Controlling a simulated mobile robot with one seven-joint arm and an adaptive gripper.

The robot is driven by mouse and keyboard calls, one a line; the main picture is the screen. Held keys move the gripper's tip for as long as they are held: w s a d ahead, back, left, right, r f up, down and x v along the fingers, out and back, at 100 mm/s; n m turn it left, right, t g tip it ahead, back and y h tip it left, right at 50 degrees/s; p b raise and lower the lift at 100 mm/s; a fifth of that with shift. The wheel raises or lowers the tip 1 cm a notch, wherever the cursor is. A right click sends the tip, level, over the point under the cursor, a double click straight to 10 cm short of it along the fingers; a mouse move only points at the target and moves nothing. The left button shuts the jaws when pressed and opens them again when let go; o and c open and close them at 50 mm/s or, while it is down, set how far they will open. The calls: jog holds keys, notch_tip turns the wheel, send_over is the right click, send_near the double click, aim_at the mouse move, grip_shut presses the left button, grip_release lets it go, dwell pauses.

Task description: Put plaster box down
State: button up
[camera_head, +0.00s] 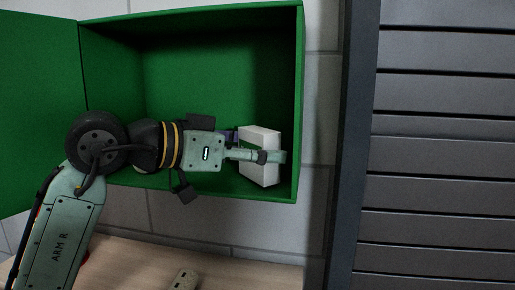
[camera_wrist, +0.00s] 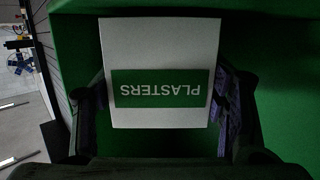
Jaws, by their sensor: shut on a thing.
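The plaster box (camera_head: 259,143) is a white carton inside the green wall cabinet (camera_head: 299,90), near its right wall and low down. In the wrist view the plaster box (camera_wrist: 160,60) shows a green label reading PLASTERS upside down. My gripper (camera_head: 268,157) reaches in from the left and is shut on it. In the wrist view my gripper (camera_wrist: 160,105) has one finger on each side of the box. The box is close to the cabinet floor; I cannot tell whether it touches.
The cabinet door (camera_head: 38,110) stands open at the left. The cabinet's upper part looks empty. A dark slatted shutter (camera_head: 445,150) is at the right.

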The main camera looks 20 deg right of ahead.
jog(key=shift+f, duration=0.1)
jog(key=shift+f, duration=0.1)
jog(key=shift+f, duration=0.1)
jog(key=o, duration=1.1)
jog(key=shift+c, duration=0.2)
jog(key=shift+a+r, duration=0.15)
jog(key=shift+r, duration=0.1)
jog(key=b+v, duration=0.2)
jog(key=v, duration=0.9)
jog(key=shift+a, duration=0.3)
jog(key=shift+r, duration=0.15)
